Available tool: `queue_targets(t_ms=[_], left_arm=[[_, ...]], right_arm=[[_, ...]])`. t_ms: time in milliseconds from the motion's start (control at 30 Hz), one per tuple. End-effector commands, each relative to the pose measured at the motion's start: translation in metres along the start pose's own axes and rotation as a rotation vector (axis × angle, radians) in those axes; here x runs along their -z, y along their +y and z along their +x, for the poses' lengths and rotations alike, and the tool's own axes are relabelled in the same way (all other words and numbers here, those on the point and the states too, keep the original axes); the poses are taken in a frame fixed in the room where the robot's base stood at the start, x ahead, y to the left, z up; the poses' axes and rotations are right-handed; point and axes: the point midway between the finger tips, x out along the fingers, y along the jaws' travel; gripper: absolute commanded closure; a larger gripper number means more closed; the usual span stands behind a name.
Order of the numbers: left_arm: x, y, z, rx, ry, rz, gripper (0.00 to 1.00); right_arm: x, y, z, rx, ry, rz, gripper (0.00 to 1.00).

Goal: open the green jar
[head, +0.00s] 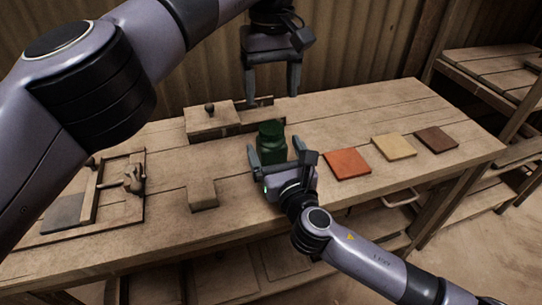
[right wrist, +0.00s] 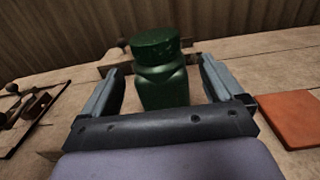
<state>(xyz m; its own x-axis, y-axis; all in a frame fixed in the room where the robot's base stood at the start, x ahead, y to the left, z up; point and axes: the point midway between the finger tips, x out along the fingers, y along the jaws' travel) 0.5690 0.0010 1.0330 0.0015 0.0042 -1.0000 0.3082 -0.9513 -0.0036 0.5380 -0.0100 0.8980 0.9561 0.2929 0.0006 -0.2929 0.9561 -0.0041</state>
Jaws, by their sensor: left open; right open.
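The green jar (head: 270,146) stands upright on the wooden table, its lid (head: 271,128) on top. My right gripper (head: 276,148) is open low at the jar's near side, one finger to each side of its body. In the right wrist view the jar (right wrist: 163,86) stands between the two open fingers (right wrist: 160,85), and the lid (right wrist: 155,42) is on it. I see no clear contact. My left gripper (head: 272,92) is open and empty, pointing down above and behind the jar.
A wooden box with a knob (head: 210,122) stands behind the jar. A wooden block (head: 202,195) lies left of it. Orange (head: 347,164), yellow (head: 393,147) and brown (head: 436,139) tiles lie to the right. A press-like frame (head: 126,211) is at the left. Shelves (head: 495,75) stand at the right.

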Motion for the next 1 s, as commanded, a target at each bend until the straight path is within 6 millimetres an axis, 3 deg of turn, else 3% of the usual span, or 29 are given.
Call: queue_targets(t_ms=[200,400,800,867,1000], left_arm=[[0.0,0.0,0.001,-0.002,-0.002,-0.001,0.26],[0.0,0.001,0.001,-0.003,-0.002,-0.001,0.26],[0.0,0.001,0.001,-0.003,-0.002,-0.001,0.26],[0.0,0.001,0.001,-0.004,-0.002,-0.001,0.26],[0.0,0.001,0.001,-0.004,-0.002,-0.001,0.26]], right_arm=[[-0.001,0.0,0.029,0.002,0.0,0.002,0.06],[0.0,0.0,0.045,0.002,0.0,0.002,0.06],[0.0,0.0,0.05,0.0,0.0,0.004,0.06],[0.0,0.0,0.05,0.001,0.0,0.004,0.22],[0.0,0.0,0.05,0.001,0.001,0.004,0.68]])
